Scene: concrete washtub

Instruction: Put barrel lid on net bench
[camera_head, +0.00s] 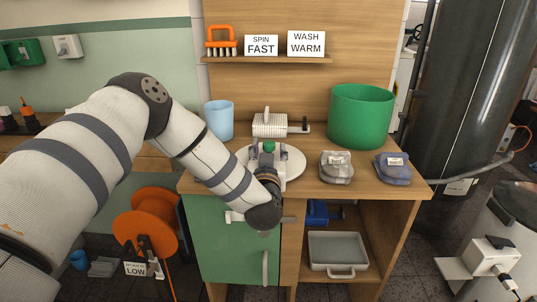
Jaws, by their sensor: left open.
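A white round disc (294,161) with a green knob (269,146) lies on the wooden top of a cabinet (305,189); it looks like the barrel lid. My left gripper (268,160) is open and reaches over the disc, close to the green knob. My left wrist and gripper hide the front of the disc. I cannot tell whether the fingers touch the knob. I cannot tell which surface is the net bench. My right gripper is not in view.
A grey tray (337,252) sits on the lower shelf. An orange reel (146,223) stands at left.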

